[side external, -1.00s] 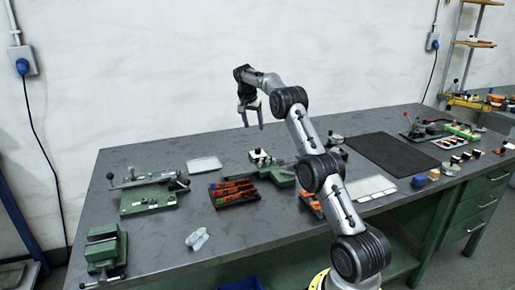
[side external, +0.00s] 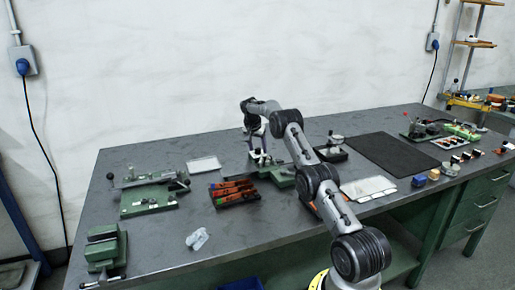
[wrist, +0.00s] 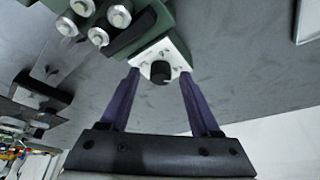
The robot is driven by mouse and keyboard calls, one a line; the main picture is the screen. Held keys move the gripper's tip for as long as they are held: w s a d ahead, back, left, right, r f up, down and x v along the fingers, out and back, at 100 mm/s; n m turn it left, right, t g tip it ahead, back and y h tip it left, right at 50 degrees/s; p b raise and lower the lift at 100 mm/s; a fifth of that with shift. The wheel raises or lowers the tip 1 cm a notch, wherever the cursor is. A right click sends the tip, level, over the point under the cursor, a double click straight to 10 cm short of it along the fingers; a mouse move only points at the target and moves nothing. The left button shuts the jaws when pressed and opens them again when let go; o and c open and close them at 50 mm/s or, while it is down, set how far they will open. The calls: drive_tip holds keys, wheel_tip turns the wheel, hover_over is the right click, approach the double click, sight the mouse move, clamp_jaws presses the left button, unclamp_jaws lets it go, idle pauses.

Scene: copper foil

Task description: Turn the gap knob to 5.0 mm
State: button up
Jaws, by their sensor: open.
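The gap knob, as far as I can tell, is the small black round knob (wrist: 160,72) on a pale plate at the end of a green machine (wrist: 150,28) in the wrist view. My gripper (wrist: 156,84) is open, with one purple finger on each side of the knob in that picture. I cannot tell how far apart in depth they are, or whether they touch. In the side view my gripper (side external: 259,152) is low over the green machine (side external: 283,175) at mid-table. The knob is too small to make out there, and its scale reading is not legible.
A dark tray with orange-handled tools (side external: 235,191) lies in front-left of the machine. A green lever device (side external: 150,193) and a green vise (side external: 103,248) stand at left. A black mat (side external: 390,153) lies at right. A pale flat plate (side external: 204,163) lies behind left.

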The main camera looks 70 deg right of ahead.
clamp_jaws()
idle(0.4)
drive_tip(key=shift+s+n, duration=0.1)
drive_tip(key=shift+n, duration=0.4)
idle(0.4)
drive_tip(key=n+t, duration=0.1)
drive_tip(key=n, duration=0.1)
drive_tip(key=shift+s+n+y, duration=0.1)
drive_tip(key=shift+n+y, duration=0.2)
drive_tip(key=shift+n, duration=0.1)
drive_tip(key=n+t, duration=0.1)
drive_tip(key=n, duration=0.1)
drive_tip(key=n+t, duration=0.1)
drive_tip(key=n, duration=0.1)
drive_tip(key=shift+d+y, duration=0.15)
drive_tip(key=shift+y, duration=0.25)
drive_tip(key=n+t+y, duration=0.1)
drive_tip(key=n, duration=0.4)
drive_tip(key=shift+s+d, duration=0.1)
drive_tip(key=n+y, duration=0.2)
drive_tip(key=n, duration=0.2)
drive_tip(key=shift+d, duration=0.1)
drive_tip(key=shift+n, duration=0.3)
